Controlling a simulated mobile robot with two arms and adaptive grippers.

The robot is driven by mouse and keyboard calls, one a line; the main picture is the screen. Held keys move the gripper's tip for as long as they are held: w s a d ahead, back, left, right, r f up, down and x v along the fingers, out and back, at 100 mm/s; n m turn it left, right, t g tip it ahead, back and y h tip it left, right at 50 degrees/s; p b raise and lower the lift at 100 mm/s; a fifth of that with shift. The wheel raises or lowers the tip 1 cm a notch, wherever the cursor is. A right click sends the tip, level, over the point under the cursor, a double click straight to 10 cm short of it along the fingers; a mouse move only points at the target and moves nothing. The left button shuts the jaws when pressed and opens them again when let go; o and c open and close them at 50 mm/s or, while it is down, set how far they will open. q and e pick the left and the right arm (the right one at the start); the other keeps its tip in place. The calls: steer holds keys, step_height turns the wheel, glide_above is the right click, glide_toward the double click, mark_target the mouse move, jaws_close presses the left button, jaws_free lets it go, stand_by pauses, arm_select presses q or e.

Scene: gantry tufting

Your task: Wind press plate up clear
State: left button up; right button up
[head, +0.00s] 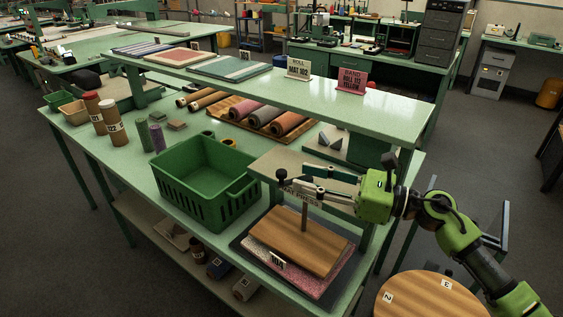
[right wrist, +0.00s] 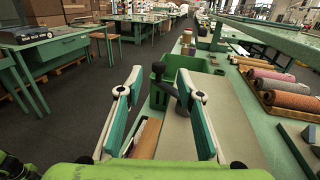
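The mat press stands at the front right of the near table in the head view. Its brown wooden press plate (head: 299,240) lies flat over a pink speckled mat (head: 323,276) on a dark base; I see no clear gap between plate and mat. A grey screw post (head: 305,216) rises from the plate. A dark crank handle (right wrist: 184,92) shows between and beyond the fingers of my right gripper (right wrist: 160,78) in the right wrist view. This gripper (head: 306,177) is open at the top of the press; contact with the handle is unclear. My left gripper is not in view.
A green crate (head: 205,182) stands left of the press. A raised shelf (head: 300,85) with signs runs behind, above rolled mats (head: 290,123) on a tray. A round wooden board (head: 430,297) with number tags is at the lower right, below my right arm.

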mark_target(282, 171)
steer(key=p+x, duration=0.2)
steer(key=x, duration=0.4)
steer(key=shift+w+a+r, duration=0.1)
steer(key=shift+a, duration=0.1)
steer(key=shift+w+a, duration=0.1)
steer(key=shift+a, duration=0.15)
jaws_close()
